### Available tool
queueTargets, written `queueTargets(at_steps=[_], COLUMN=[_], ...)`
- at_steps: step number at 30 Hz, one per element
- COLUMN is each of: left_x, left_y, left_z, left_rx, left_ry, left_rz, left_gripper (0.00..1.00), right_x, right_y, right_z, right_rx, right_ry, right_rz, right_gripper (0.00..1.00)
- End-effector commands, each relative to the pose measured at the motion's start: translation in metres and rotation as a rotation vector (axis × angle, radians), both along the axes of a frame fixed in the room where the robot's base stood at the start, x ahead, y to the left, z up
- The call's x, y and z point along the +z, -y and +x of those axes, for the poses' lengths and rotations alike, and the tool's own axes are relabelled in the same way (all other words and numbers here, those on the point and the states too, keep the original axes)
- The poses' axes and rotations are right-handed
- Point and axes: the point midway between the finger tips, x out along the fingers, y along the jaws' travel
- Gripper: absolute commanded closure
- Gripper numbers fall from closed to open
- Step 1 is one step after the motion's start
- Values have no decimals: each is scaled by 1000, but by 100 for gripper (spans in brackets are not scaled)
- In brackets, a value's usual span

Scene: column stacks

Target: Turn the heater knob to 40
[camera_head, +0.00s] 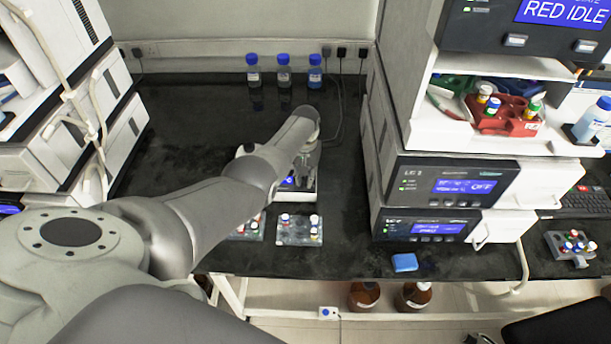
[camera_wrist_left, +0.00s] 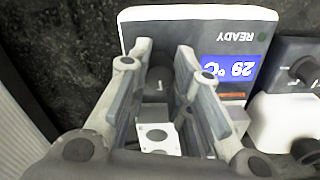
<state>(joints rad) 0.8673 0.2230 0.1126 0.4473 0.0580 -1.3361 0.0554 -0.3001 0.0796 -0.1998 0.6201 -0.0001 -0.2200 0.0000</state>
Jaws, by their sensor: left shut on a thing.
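The heater shows in the left wrist view as a white and grey unit (camera_wrist_left: 190,16) with the word READY and a blue display (camera_wrist_left: 232,69) that reads 29 °C upside down. My left gripper (camera_wrist_left: 163,62) is shut on the heater's dark knob (camera_wrist_left: 159,82), with one finger on each side of it. In the head view my left gripper (camera_head: 305,160) reaches down over the heater (camera_head: 306,188), and my arm hides most of it and all of the knob. My right gripper is not in view.
A second unit with dark knobs (camera_wrist_left: 304,70) stands beside the heater. Small vial racks (camera_head: 297,232) sit in front of it. Blue-capped bottles (camera_head: 284,76) stand at the back wall. Instrument stacks (camera_head: 450,190) bound the bench at both sides. The bench is clear right of the heater.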

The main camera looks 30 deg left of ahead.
Motion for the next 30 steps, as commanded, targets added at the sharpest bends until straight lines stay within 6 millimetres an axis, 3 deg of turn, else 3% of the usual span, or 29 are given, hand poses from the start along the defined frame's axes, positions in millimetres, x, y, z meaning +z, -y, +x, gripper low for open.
queueTargets(at_steps=[16,17,21,30], left_x=[3,3,2,1], left_y=[-2,-2,-1,0], left_z=[3,3,2,1], left_rx=[-24,-24,-23,-24], left_ry=[8,8,6,3], left_rz=[5,4,3,1], left_gripper=[100,78,60,57], right_x=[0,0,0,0], right_y=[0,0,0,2], right_z=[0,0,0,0], right_rx=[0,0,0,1], right_ry=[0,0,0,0], right_rz=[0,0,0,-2], right_gripper=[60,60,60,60])
